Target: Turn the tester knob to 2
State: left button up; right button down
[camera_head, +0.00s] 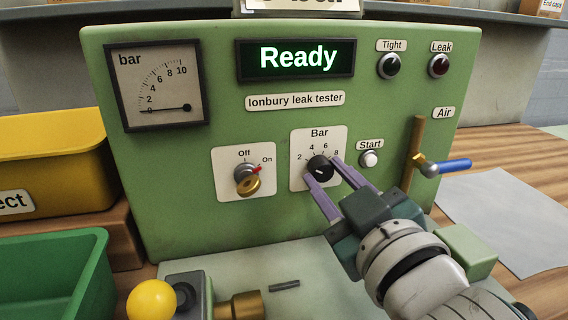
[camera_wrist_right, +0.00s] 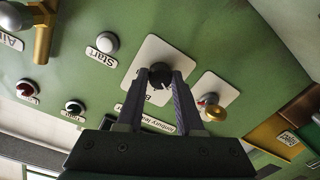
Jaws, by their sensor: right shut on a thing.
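The green leak tester (camera_head: 215,110) stands upright, its display (camera_head: 296,59) lit with "Ready". Its black Bar knob (camera_head: 320,167) sits on a white plate marked 2, 4, 6, 8. A small white mark shows on the knob's lower face, but which number it points to is unclear. My right gripper (camera_head: 322,172) is shut on the knob, with one purple finger on each side. In the right wrist view the knob (camera_wrist_right: 159,76) sits between the fingertips of my right gripper (camera_wrist_right: 160,82). My left gripper is out of view.
Left of the knob is the Off/On key switch (camera_head: 247,180), its red mark toward On. The Start button (camera_head: 369,159) is close to the right finger. A blue-handled air valve (camera_head: 445,167) sticks out at right. The pressure gauge (camera_head: 157,85) reads near 0.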

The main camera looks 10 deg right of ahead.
jog(key=c, duration=0.5)
grip_release()
jog(key=shift+c, duration=0.2)
jog(key=s, duration=1)
jog(key=shift+d+r+p, duration=0.15)
jog(key=shift+d+p, duration=0.15)
